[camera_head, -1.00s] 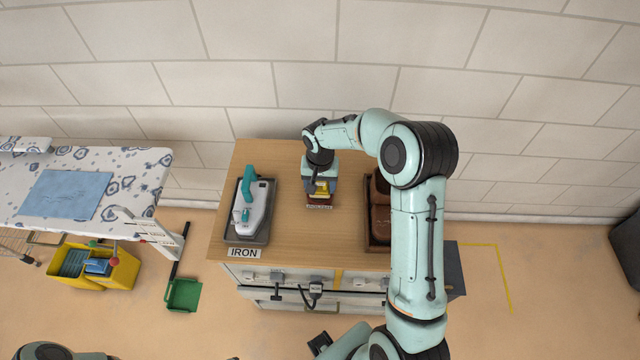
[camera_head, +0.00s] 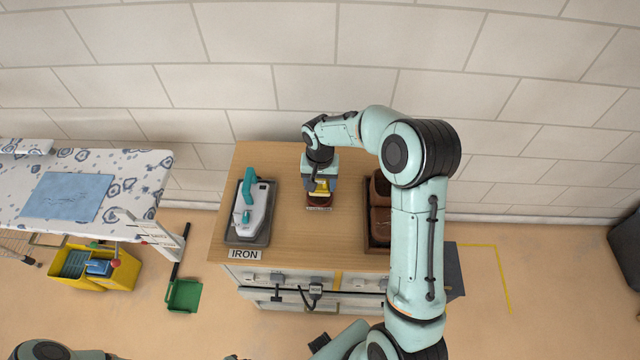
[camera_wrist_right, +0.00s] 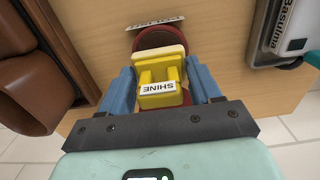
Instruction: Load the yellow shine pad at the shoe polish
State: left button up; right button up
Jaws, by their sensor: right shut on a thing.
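The yellow shine pad (camera_head: 320,187) is held in my right gripper (camera_head: 320,180) over the wooden cabinet top. In the right wrist view, the blue fingers close on both sides of the pad (camera_wrist_right: 160,82), whose white label reads SHINE. The round dark red shoe polish (camera_wrist_right: 158,38) lies right under and beyond the pad, partly hidden by it. In the head view the polish (camera_head: 319,203) shows just in front of the pad. I cannot tell whether pad and polish touch. My left gripper is not in view.
An iron (camera_head: 248,212) stands on a grey tray at the left of the cabinet top (camera_head: 285,235). A brown box (camera_head: 380,225) stands at the right, close to my right forearm. An ironing board (camera_head: 120,185) is farther left. A wall rises behind.

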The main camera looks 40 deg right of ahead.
jog(key=shift+r+p, duration=0.8)
jog(key=shift+r, duration=1.6)
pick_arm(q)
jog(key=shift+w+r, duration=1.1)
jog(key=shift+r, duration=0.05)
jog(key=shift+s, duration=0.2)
pick_arm(e)
jog(key=shift+s+f, duration=0.1)
